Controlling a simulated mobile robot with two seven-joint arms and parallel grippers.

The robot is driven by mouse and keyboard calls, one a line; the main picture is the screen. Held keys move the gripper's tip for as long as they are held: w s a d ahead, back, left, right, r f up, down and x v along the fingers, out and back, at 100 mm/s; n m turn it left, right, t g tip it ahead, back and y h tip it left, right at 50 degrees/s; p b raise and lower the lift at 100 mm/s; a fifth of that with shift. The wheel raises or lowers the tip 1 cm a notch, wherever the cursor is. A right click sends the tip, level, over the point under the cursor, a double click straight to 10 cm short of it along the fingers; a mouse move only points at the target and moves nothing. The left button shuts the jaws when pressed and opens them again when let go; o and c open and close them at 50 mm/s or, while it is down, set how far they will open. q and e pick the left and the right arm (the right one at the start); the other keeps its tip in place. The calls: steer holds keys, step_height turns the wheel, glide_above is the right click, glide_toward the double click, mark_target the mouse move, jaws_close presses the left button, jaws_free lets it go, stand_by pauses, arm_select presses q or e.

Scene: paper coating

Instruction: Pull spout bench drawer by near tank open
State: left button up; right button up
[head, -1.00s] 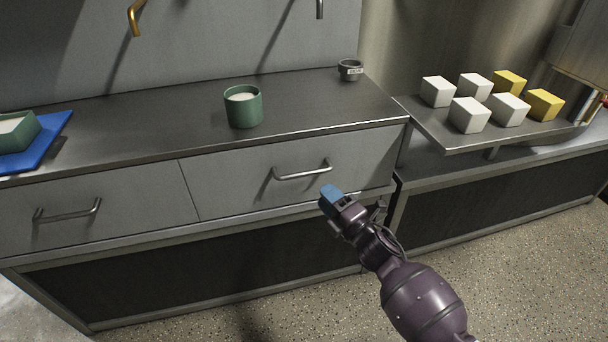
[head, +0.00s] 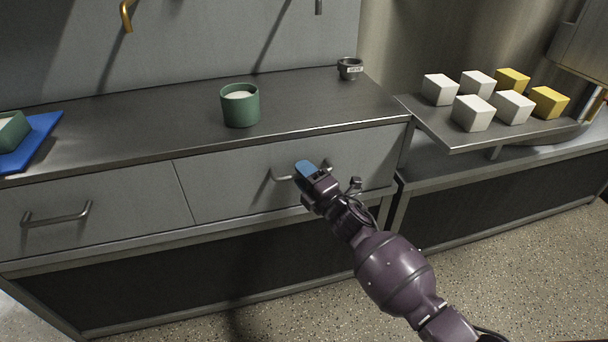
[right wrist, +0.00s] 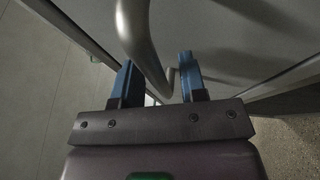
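The bench has two grey drawers with bar handles. The right drawer (head: 235,187) is closed, and its handle (head: 281,178) is partly hidden behind my right gripper (head: 306,168). The left drawer (head: 130,205) is also closed, with its own handle (head: 57,217). In the right wrist view my right gripper (right wrist: 158,80) is open, its two blue fingertips apart. The handle bar (right wrist: 139,35) runs down between the fingers; I cannot tell whether they touch it. My left gripper is not in view.
A green cup (head: 240,106) with white contents and a small grey labelled cup (head: 350,68) stand on the bench top. A blue tray (head: 38,140) is at the left. White and yellow blocks lie on a raised tray (head: 455,143) at right. Speckled floor lies in front.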

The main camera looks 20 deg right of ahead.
steer(key=shift+c, duration=0.3)
jaws_close()
steer(key=shift+s, duration=0.1)
